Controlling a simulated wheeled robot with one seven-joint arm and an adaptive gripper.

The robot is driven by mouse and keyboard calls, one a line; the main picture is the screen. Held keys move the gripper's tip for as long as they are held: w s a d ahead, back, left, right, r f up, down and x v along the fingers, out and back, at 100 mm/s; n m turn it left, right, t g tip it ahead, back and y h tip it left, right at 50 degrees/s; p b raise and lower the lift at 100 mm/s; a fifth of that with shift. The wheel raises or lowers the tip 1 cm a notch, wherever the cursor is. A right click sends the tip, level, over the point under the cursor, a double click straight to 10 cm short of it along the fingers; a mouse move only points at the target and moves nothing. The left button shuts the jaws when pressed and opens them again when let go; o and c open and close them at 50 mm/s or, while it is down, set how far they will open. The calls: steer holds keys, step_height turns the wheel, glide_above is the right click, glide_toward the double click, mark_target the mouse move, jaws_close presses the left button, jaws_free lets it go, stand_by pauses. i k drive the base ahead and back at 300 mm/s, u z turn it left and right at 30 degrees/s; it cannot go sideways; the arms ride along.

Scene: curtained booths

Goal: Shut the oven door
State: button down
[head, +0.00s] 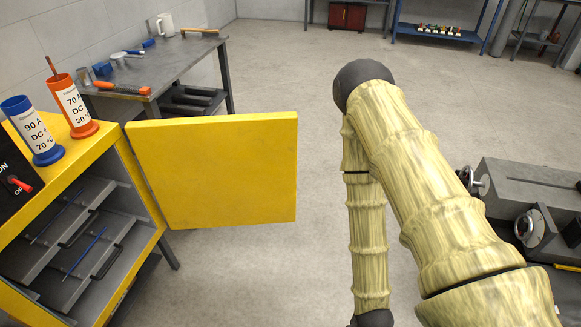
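The yellow oven (130,200) stands at the left, and its front opening shows grey shelves (85,245) with thin blue and dark rods on them. Its yellow door (215,170) is swung wide open, hinged at the opening's far edge and sticking out to the right. My arm comes down on the right of the picture, apart from the door, with clear floor between them. My gripper is out of view below the bottom edge, so its state is hidden.
A grey workbench (150,72) with tools and a mug stands behind the door. Blue and orange labelled canisters (75,108) stand on the oven. A grey machine (530,190) is at the right. Open floor (270,270) lies between the door and my arm.

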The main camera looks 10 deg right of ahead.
mark_target(218, 171)
steer(key=z, duration=0.7)
steer(key=i, duration=3.7)
steer(key=u, duration=3.85)
